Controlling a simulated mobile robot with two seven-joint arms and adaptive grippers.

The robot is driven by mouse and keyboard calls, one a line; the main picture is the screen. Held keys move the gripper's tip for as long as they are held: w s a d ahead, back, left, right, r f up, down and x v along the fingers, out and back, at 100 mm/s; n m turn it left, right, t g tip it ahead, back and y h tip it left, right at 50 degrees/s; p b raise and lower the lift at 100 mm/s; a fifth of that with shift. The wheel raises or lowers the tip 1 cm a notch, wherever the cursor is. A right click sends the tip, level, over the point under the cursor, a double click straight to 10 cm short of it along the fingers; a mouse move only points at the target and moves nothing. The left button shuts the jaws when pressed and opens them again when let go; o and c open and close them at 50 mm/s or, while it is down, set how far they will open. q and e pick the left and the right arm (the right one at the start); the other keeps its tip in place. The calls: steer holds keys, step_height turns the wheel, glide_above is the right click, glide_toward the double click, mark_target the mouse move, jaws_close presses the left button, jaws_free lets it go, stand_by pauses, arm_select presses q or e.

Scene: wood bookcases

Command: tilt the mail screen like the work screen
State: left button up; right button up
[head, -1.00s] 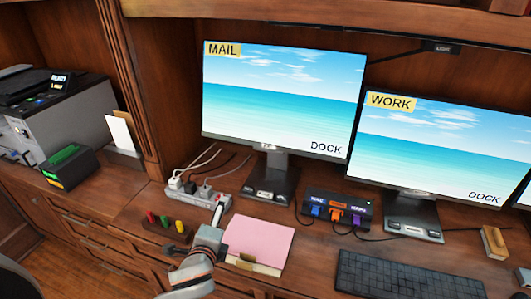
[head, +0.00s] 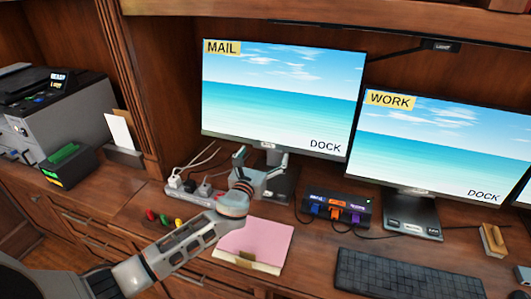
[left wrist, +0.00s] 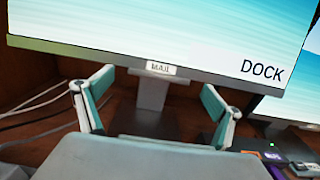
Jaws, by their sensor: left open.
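The mail screen (head: 282,92) shows a beach picture with a yellow MAIL label, and stands on a dark stand at the middle. Its lower edge also shows in the left wrist view (left wrist: 200,62), with a small MAIL tag at the centre. The work screen (head: 430,145) stands to its right, labelled WORK. My left gripper (head: 262,160) is open just below the mail screen's lower edge, in front of its stand. In the left wrist view the open fingers (left wrist: 158,92) are on either side of the stand's neck, with no visible grip. My right gripper is not in view.
A power strip (head: 188,194) with cables lies left of the gripper. A pink folder (head: 256,240) lies on the desk in front of the stand. A dark hub (head: 338,206) with coloured plugs sits between the screens. A keyboard (head: 395,274) is at the right front.

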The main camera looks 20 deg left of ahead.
arm_select(q)
steer(key=shift+w, duration=1)
